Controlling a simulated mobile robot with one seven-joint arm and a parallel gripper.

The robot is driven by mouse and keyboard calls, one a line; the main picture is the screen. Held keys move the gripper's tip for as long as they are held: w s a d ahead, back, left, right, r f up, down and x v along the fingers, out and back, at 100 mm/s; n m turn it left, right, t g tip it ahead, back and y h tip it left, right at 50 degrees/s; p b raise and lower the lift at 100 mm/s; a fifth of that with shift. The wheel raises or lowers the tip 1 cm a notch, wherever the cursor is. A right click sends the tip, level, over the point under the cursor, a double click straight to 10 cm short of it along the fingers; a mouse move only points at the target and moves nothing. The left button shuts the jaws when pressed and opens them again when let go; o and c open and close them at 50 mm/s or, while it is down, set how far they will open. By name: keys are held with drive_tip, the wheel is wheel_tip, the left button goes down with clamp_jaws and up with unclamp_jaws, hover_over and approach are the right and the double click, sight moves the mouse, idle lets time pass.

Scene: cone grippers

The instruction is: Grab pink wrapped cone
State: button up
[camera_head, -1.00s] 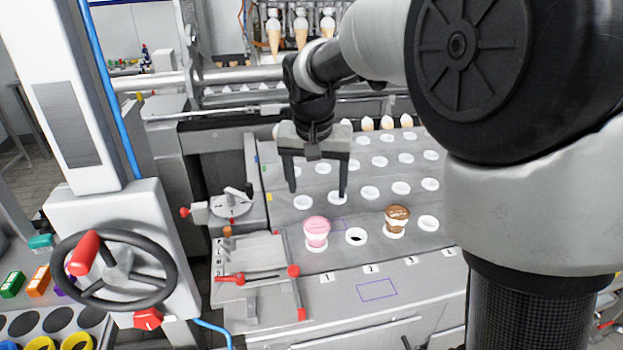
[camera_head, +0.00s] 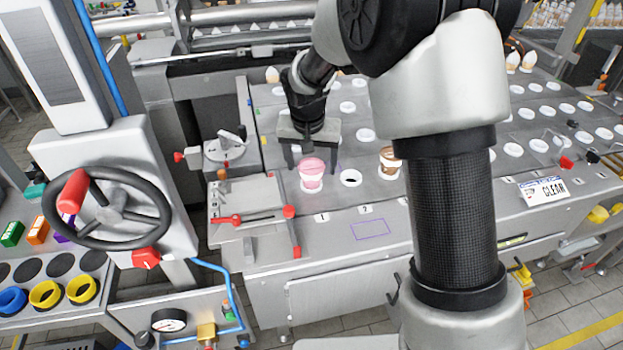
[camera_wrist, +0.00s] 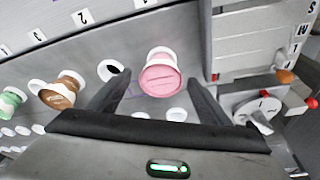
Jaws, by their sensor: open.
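The pink wrapped cone (camera_head: 312,173) stands in a white ring holder in the front row of the metal plate, at the left end. My gripper (camera_head: 311,170) is open. In the head view its two fingers hang just behind and around the cone's top. In the wrist view the pink cone (camera_wrist: 159,76) shows ahead, between the lines of the two fingers (camera_wrist: 158,95), apart from both. The lower part of the cone is hidden in its holder.
A brown-topped cone (camera_head: 389,159) stands to the right, past an empty hole (camera_head: 350,178). A green-topped cone (camera_wrist: 11,101) shows in the wrist view. A lever panel (camera_head: 248,203) with red knobs lies left of the pink cone.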

sight(311, 188)
drive_tip(key=shift+x, duration=1.4)
drive_tip(key=c, duration=0.8)
